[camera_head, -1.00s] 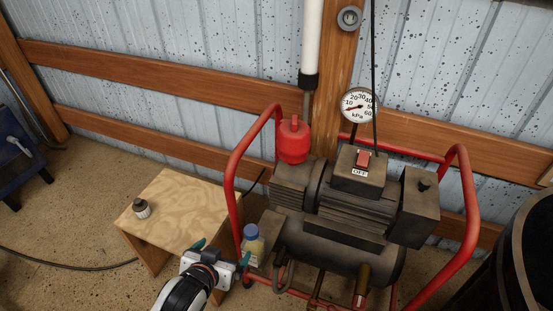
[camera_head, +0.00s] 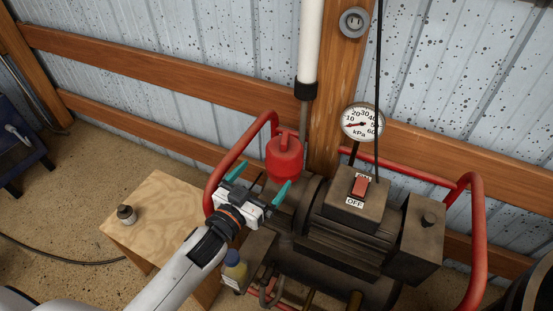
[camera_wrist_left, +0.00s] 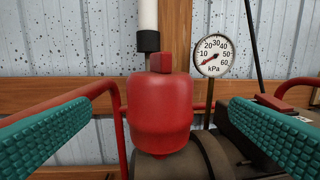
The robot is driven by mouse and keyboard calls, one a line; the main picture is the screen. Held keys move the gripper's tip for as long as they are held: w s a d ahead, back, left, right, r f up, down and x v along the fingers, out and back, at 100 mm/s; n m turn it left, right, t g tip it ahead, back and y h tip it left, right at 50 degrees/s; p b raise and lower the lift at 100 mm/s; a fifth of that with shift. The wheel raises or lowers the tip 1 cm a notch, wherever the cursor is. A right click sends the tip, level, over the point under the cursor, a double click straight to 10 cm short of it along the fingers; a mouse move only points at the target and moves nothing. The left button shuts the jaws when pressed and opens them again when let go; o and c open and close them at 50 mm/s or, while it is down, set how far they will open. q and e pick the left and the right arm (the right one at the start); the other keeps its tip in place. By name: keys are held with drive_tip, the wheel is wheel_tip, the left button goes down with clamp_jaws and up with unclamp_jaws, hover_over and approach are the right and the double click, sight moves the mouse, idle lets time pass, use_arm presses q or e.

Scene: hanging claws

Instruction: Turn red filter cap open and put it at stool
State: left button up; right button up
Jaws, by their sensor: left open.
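The red filter cap (camera_head: 285,157) sits upright on the compressor, with a raised grip on its top. It also stands in the middle of the left wrist view (camera_wrist_left: 160,110). My left gripper (camera_head: 259,179) is open and empty, its teal fingers just in front of the cap. In the left wrist view the fingers lie to either side of the cap with gaps. The wooden stool (camera_head: 165,205) stands to the left of the compressor. My right gripper is not in view.
Red tube rails (camera_head: 470,240) frame the compressor. A pressure gauge (camera_head: 362,123) rises behind. Much of the stool top is bare.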

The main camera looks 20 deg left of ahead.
sight(286, 150)
use_arm(q)
drive_tip(key=shift+w+d, duration=0.15)
drive_tip(key=shift+w, duration=0.3)
drive_tip(key=b+x, duration=0.1)
drive_tip(key=x, duration=0.8)
drive_tip(key=shift+w, duration=0.2)
drive_tip(key=shift+w+d, duration=0.2)
drive_tip(key=shift+w, duration=0.25)
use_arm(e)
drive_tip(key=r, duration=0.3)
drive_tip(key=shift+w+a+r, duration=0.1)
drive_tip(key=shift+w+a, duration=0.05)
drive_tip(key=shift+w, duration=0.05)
use_arm(q)
drive_tip(key=c, duration=1.4)
drive_tip(key=o, duration=1.4)
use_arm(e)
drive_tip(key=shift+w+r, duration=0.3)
